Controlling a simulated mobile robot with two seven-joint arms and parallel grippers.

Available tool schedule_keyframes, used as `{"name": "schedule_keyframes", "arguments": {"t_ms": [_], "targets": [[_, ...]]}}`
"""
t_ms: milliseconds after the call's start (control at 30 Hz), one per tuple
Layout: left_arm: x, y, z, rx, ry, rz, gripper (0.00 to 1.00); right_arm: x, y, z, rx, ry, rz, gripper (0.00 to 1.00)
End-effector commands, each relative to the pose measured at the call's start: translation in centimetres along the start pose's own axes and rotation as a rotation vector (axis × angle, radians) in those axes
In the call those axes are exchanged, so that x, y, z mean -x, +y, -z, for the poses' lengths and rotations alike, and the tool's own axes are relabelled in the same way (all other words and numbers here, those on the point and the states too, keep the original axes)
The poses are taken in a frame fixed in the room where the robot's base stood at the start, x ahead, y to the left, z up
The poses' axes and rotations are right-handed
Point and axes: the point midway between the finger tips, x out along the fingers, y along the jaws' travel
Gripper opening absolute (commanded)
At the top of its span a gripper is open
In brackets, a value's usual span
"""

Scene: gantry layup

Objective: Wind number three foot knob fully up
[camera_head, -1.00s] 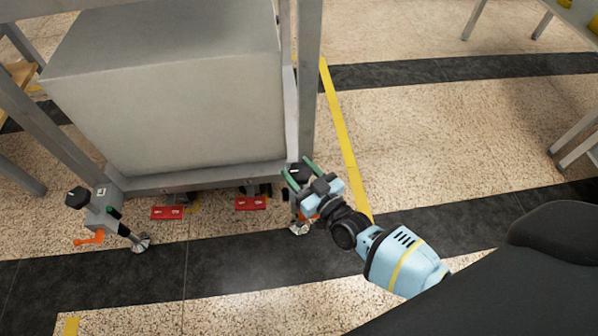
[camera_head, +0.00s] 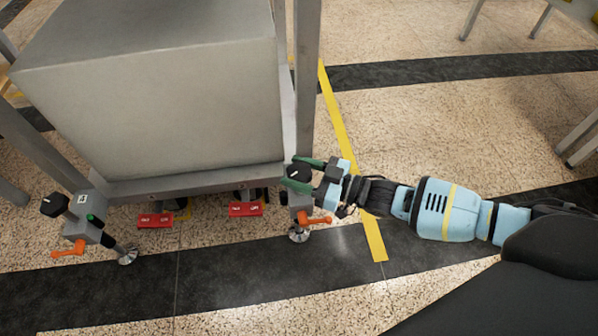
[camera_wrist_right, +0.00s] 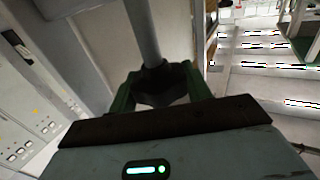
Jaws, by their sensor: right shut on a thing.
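A black knob (camera_head: 298,172) tops the right foot of the gantry frame; no number is readable on it. My right gripper (camera_head: 304,174) reaches in from the right with its green fingers shut on this knob, one on each side. In the right wrist view the dark knob (camera_wrist_right: 160,94) sits between the green fingers (camera_wrist_right: 160,88) below a grey shaft. The foot has an orange lever (camera_head: 316,220) and a round metal pad (camera_head: 299,235) at the floor. My left gripper is out of view.
Another foot at the left has a black knob (camera_head: 54,204), an orange lever (camera_head: 68,252) and a pad (camera_head: 128,256). Two red blocks (camera_head: 155,220) (camera_head: 246,208) sit under the frame. A large grey box (camera_head: 160,110) fills the frame.

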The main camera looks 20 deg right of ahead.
Motion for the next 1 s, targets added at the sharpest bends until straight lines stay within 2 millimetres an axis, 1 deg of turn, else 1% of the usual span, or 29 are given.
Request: {"name": "schedule_keyframes", "arguments": {"t_ms": [367,400,533,833,933,1000], "targets": [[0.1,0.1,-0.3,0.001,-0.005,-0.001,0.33,0.0,0.0,0.1,-0.001,0.003,0.004,0.26],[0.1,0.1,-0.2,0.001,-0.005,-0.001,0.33,0.0,0.0,0.1,-0.001,0.003,0.003,0.54],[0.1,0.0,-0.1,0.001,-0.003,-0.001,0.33,0.0,0.0,0.1,-0.001,0.003,0.003,0.71],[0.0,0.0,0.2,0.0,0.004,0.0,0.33,0.1,0.0,0.0,-0.001,0.001,0.002,0.71],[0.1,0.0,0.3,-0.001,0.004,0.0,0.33,0.9,0.0,0.0,-0.001,-0.001,0.002,0.71],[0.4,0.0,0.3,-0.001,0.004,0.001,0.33,1.8,0.0,0.0,-0.001,-0.002,0.001,0.71]]}}
